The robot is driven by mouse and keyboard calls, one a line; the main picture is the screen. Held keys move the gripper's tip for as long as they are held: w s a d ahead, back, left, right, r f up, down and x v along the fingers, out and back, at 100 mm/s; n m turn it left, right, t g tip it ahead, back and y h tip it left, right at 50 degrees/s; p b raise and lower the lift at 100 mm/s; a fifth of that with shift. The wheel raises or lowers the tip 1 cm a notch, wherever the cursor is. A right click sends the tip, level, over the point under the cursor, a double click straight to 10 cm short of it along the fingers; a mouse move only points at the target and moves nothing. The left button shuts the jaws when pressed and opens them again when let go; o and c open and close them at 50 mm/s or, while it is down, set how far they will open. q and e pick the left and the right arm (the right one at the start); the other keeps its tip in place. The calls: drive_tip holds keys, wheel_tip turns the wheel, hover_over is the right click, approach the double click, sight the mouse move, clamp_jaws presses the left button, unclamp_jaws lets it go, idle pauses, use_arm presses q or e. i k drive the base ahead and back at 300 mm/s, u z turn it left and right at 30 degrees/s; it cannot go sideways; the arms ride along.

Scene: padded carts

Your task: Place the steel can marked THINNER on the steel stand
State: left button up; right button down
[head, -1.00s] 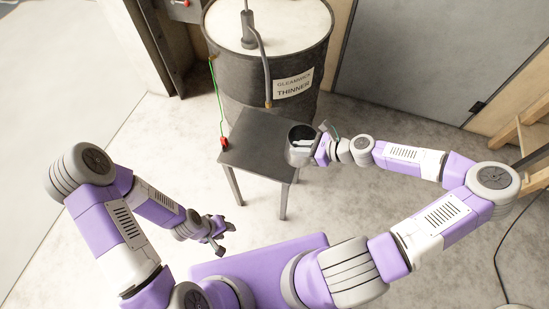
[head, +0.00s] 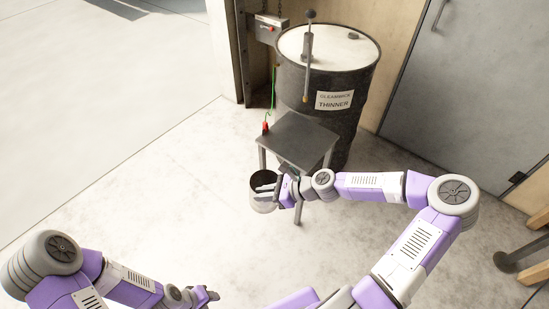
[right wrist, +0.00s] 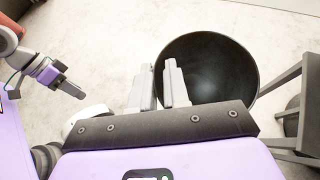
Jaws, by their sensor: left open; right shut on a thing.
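The steel can (head: 261,205) is an open-topped grey can with a dark inside; its THINNER marking is not visible. My right gripper (head: 270,189) is shut on its wall at the rim. In the right wrist view one finger reaches inside the can (right wrist: 225,65) and the other stays outside. The can is off the floor, in front and left of the steel stand (head: 304,136), apart from its top. The stand is a dark square-topped table on thin legs. My left gripper (head: 210,295) is open and empty, low at the bottom of the head view.
A dark drum (head: 345,100) labelled THINNER, with a pump on top, stands right behind the stand. A red clamp (head: 265,128) on a green wire sits at the stand's left edge. The rest of the stand's top is bare. Open floor (head: 150,180) lies to the left.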

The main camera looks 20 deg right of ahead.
sight(301, 139)
drive_tip(key=u, duration=0.45)
drive_tip(key=i, duration=2)
drive_tip(key=z, duration=1.6)
drive_tip(key=i, duration=0.55)
drive_tip(key=z, duration=0.55)
